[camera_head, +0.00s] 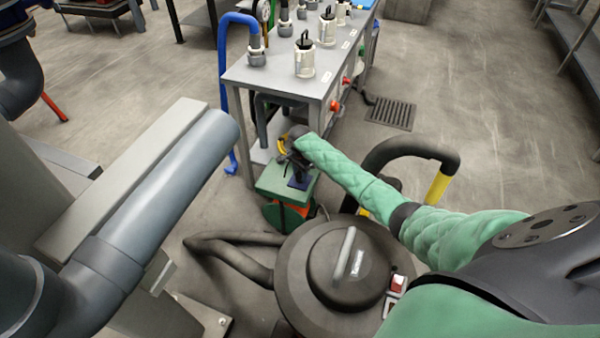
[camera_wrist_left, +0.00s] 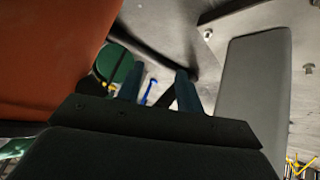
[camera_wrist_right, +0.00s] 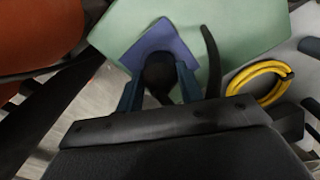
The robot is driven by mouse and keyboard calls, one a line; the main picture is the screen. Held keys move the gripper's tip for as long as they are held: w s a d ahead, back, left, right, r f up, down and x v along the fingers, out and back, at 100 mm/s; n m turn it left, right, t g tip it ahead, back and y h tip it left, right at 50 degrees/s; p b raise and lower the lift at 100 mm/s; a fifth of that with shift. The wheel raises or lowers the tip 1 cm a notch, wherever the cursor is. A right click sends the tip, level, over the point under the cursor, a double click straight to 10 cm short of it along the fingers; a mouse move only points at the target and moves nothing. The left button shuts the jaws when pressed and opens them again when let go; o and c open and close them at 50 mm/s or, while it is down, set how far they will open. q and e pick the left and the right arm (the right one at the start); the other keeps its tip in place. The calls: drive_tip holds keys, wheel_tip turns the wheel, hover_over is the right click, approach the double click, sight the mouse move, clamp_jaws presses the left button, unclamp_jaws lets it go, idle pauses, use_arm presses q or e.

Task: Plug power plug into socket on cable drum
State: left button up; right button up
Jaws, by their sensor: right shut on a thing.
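The cable drum (camera_head: 270,188) stands on the floor beside the table, with a green top, an orange part below and a dark blue socket patch (camera_head: 299,183). In the right wrist view, the black power plug (camera_wrist_right: 159,70) is between the fingers of my right gripper (camera_wrist_right: 159,88). The plug covers part of the blue socket patch (camera_wrist_right: 178,45) on the green top; I cannot tell whether it is seated in it. In the head view my right gripper (camera_head: 298,160) is above the drum. My left gripper (camera_wrist_left: 159,90) has its fingers apart and empty.
A vacuum-like drum (camera_head: 335,265) with thick black hoses stands in front of the cable drum. A metal table (camera_head: 270,76) with valves and a blue pipe stands behind. A large grey pipe (camera_head: 165,200) fills the left. A yellow cable loop (camera_wrist_right: 258,82) lies beside the green top.

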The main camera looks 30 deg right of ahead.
drive_tip(key=shift+f, duration=0.3)
drive_tip(key=o, duration=1)
wheel_tip(320, 180, up, 8)
drive_tip(key=shift+f, duration=0.15)
idle(0.3)
